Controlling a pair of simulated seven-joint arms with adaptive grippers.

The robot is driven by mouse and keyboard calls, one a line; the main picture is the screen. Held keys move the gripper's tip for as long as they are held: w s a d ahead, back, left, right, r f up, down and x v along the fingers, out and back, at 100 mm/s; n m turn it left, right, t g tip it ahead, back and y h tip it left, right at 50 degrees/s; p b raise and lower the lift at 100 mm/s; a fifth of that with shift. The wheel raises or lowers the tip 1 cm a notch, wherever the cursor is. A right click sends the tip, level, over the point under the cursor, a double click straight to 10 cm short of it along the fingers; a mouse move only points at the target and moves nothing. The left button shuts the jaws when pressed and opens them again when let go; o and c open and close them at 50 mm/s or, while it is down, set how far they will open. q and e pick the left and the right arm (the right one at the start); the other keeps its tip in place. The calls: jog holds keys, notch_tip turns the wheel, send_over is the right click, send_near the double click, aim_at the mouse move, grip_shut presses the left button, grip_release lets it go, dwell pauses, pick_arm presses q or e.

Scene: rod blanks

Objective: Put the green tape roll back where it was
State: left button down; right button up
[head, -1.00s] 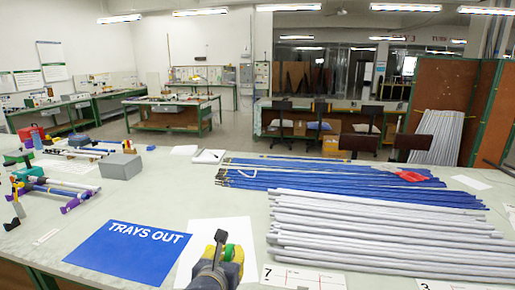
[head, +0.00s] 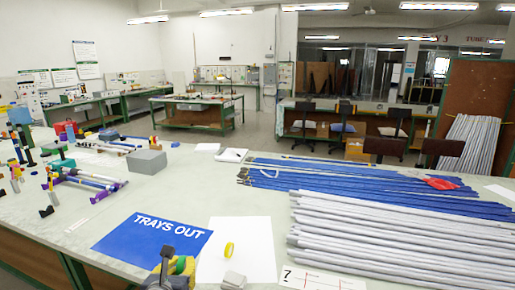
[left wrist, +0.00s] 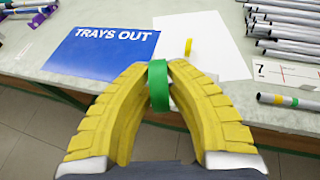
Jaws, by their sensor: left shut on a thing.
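My left gripper (head: 178,264) has yellow ribbed fingers and is shut on the green tape roll (left wrist: 158,85), which stands on edge between the fingertips in the left wrist view. In the head view the gripper is at the bottom, by the near edge of the blue mat marked TRAYS OUT (head: 140,240) and left of the white sheet (head: 252,240). The roll is mostly hidden there. I cannot tell its height above the table. A yellow tape roll (head: 229,249) stands on the white sheet; it also shows in the left wrist view (left wrist: 188,47). My right gripper is not in view.
Blue rods (head: 330,176) and grey rods (head: 390,232) lie on the right. A card marked 7 (head: 300,278) is near the front edge. A grey box (head: 146,162) and several coloured parts stand at the left. The table between box and mat is clear.

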pick_arm(q)
jog(key=shift+a, duration=0.25)
dwell(0.3)
jog(key=w+a+r+m+h, duration=0.2)
jog(key=w+r, duration=0.3)
jog(key=w, duration=0.7)
jog(key=f, duration=0.7)
jog(key=w+d+f+m+h, duration=0.1)
jog(key=f, duration=0.7)
jog(key=f+h, duration=0.1)
jog(key=f, duration=0.7)
jog(key=shift+w+d+f+g, duration=0.15)
jog(key=shift+w+d+g, duration=0.15)
jog(key=shift+w+d, duration=0.05)
